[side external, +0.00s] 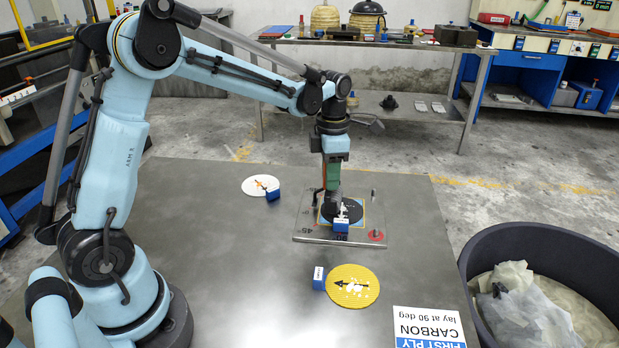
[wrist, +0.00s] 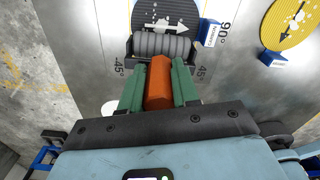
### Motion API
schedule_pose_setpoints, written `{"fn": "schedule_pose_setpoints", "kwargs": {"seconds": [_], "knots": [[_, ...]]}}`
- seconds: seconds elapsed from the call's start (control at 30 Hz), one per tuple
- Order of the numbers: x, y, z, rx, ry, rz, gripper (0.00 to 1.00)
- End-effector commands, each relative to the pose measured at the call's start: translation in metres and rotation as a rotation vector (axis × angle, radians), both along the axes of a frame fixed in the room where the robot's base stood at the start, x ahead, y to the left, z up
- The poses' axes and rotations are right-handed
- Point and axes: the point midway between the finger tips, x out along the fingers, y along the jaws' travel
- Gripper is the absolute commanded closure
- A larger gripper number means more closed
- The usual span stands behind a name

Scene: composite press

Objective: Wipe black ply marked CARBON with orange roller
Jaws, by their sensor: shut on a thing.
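My gripper (side external: 333,178) reaches straight down over the layup plate (side external: 310,236). In the wrist view its green fingers (wrist: 160,78) are shut on the orange handle of the roller (wrist: 159,90). The roller's grey ridged drum (wrist: 150,47) lies at the edge of the black ply (wrist: 150,20); whether it touches the ply I cannot tell. The black ply (side external: 354,209) is a dark disc with a white arrow, inside a blue-edged square on the plate. A blue tag block (side external: 341,226) stands at its front edge; its lettering is too small to read in the side view.
A yellow ply (side external: 353,287) with a blue tag lies in front of the plate. A white ply (side external: 258,186) with a blue tag lies behind left. A card (side external: 428,325) reads "FIRST PLY CARBON lay at 90 deg". A dark bin (side external: 480,247) stands right; a pin (side external: 373,195) rises from the plate.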

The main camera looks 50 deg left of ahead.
Motion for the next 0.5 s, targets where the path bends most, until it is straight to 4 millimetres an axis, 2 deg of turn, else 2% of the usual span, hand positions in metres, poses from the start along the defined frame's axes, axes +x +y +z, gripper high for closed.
{"fn": "schedule_pose_setpoints", "kwargs": {"seconds": [0.5], "knots": [[0.0000, 0.0000, -0.0072, 0.000, 0.000, 0.000, 1.00]]}}
